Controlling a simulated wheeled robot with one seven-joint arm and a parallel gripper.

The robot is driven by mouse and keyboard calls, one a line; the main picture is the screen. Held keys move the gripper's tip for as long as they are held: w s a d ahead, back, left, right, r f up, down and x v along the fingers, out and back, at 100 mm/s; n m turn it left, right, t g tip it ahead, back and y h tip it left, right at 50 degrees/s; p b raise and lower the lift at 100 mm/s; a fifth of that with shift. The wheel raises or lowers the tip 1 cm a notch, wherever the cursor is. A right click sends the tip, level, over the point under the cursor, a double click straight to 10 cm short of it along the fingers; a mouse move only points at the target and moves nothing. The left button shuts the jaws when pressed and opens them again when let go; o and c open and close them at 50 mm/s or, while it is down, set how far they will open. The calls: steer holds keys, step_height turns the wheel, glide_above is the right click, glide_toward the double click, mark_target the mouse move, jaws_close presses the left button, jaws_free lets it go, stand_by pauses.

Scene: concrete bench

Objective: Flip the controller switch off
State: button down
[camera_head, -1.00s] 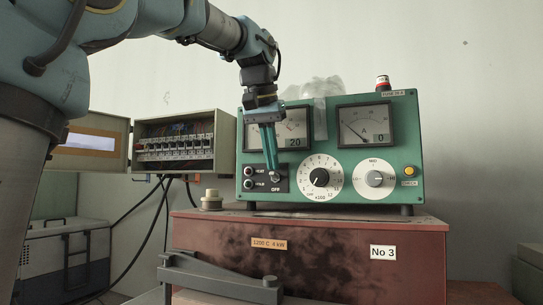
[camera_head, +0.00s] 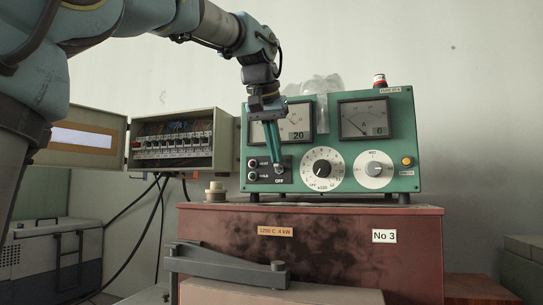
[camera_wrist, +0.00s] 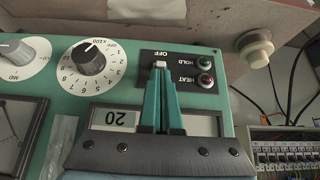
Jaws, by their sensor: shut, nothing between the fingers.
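The green controller (camera_head: 335,105) stands on the red-brown furnace. Its small metal toggle switch (camera_head: 279,169) sits on a black plate above the word OFF, at the lower left of the panel. In the wrist view the switch's pale tip (camera_wrist: 160,65) shows right at the fingertips. My gripper (camera_head: 277,160) is shut, its teal fingers pointing down at the switch. In the wrist view the gripper (camera_wrist: 161,76) is together at the tips, with nothing held. I cannot tell whether it touches the lever or which way the lever points.
Two lamps, HOLD (camera_wrist: 204,63) and HEAT (camera_wrist: 205,79), sit beside the switch. A black dial (camera_head: 322,169) and a grey dial (camera_head: 375,169) are to the right. An open fuse box (camera_head: 180,140) hangs at left. A pale knob (camera_head: 215,192) stands on the furnace (camera_head: 340,250).

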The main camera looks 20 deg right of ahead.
steer(key=f+t+h+b, duration=0.1)
steer(key=b, duration=0.3)
steer(key=s+f+t+h+b, duration=0.1)
steer(key=b, duration=0.3)
steer(key=shift+a+f, duration=0.1)
steer(key=shift+a, duration=0.3)
steer(key=shift+w+r+t, duration=0.1)
steer(key=shift+r+t, duration=0.2)
steer(key=shift+r, duration=0.3)
steer(key=shift+r+p, duration=0.7)
steer(key=shift+p, duration=0.2)
steer(key=v, duration=1.1)
steer(key=shift+f+b, duration=0.15)
steer(key=shift+b, duration=0.25)
